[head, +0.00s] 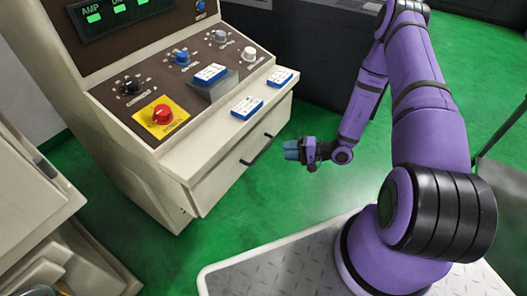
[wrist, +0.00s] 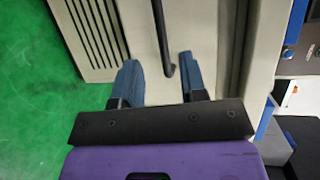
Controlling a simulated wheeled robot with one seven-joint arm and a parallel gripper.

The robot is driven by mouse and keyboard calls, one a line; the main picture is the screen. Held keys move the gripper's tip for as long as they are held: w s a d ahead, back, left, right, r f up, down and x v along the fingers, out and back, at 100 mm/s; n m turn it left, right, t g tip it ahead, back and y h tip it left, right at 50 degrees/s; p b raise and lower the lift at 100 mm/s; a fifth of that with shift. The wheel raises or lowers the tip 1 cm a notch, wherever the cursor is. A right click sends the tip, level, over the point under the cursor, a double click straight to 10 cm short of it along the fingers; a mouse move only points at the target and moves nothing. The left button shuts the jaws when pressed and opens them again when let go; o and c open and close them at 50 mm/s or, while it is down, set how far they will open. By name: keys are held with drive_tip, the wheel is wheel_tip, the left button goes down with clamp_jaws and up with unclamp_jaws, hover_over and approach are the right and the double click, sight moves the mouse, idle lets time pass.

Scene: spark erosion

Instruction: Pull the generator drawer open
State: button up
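The generator drawer (head: 228,172) is a cream front low on the cabinet, under the sloped control panel, and looks shut. Its black bar handle (head: 257,150) runs along the front. My gripper (head: 291,150) is just right of the handle in the head view, with its blue fingers pointing at the drawer. In the wrist view my gripper (wrist: 161,78) is open, with its two fingers apart. The handle (wrist: 162,38) shows beyond and between the fingertips, and its near end lies between them. I cannot tell whether any finger touches it.
Blue-and-white boxes (head: 247,107) lie on the ledge above the drawer. A red emergency button (head: 162,114) and several knobs are on the panel. A vented panel (wrist: 88,32) is beside the drawer. Green floor (head: 250,210) is clear in front.

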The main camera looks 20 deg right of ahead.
sight(263, 150)
drive_tip(key=x, duration=1)
clamp_jaws()
